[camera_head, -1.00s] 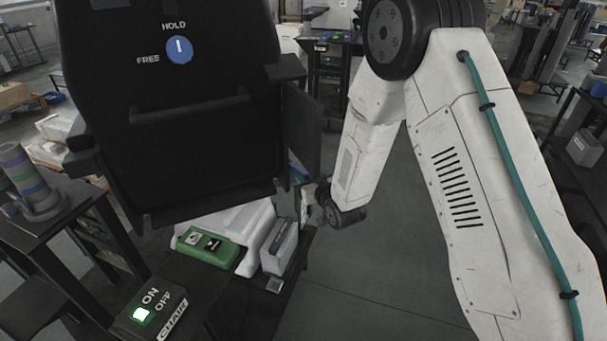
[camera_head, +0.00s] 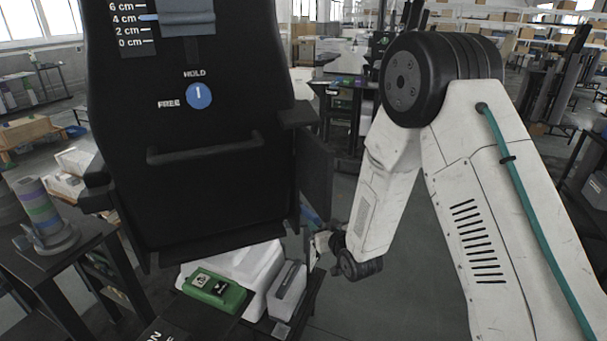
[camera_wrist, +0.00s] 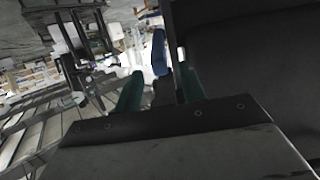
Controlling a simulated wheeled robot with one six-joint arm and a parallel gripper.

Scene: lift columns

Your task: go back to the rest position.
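My arm comes down on the right of the head view, with its wrist low beside the right edge of a black chair back. My gripper (camera_wrist: 160,88) shows in the wrist view as two teal fingers set apart. A blue piece (camera_wrist: 159,52) shows between and beyond the fingertips, and I see no grip on it. In the head view my gripper is small and partly hidden near the chair's side. The black chair back (camera_head: 195,185) carries a blue HOLD/FREE dial (camera_head: 199,96) turned toward HOLD. A slider marker above stands near 4 cm.
A green box with switches (camera_head: 215,290) and a grey box (camera_head: 287,290) stand below the chair back. A striped cylinder (camera_head: 42,212) is on a dark table at left. A large black surface (camera_wrist: 245,60) fills the wrist view's right side. Floor right of the chair is open.

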